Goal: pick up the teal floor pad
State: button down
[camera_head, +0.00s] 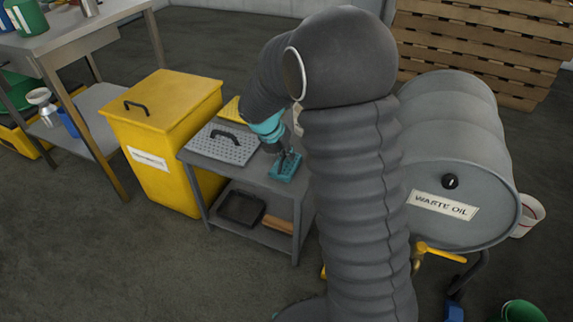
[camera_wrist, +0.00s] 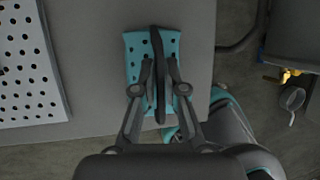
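The teal floor pad (camera_head: 284,173) is a small perforated slab with a dark upright handle. It lies at the right end of the grey table's top. In the wrist view the pad (camera_wrist: 133,45) is below my gripper (camera_wrist: 160,64), and its handle (camera_wrist: 156,40) runs between the two fingers. The fingers are drawn in close on both sides of the handle. Whether they touch it is not clear. In the head view my gripper (camera_head: 279,152) points down at the pad, and the fingertips are hard to make out.
A grey perforated plate (camera_head: 222,145) with a black handle lies left on the same table (camera_wrist: 95,60). A yellow bin (camera_head: 165,140) stands left of it. A grey waste oil drum (camera_head: 455,170) is at the right. The lower shelf holds a black tray (camera_head: 241,209).

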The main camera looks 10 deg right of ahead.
aim_at(290, 163)
jog(key=shift+r, duration=0.1)
jog(key=shift+r, duration=0.6)
jog(key=r, duration=0.3)
jog(key=shift+s+d+r+p, duration=0.25)
jog(key=shift+s+d+p, duration=0.05)
jog(key=shift+d+p, duration=0.1)
jog(key=s+d+r, duration=0.6)
jog(key=s+d, duration=0.1)
jog(key=d, duration=0.1)
jog(key=shift+p, duration=0.35)
jog(key=shift+s, duration=0.1)
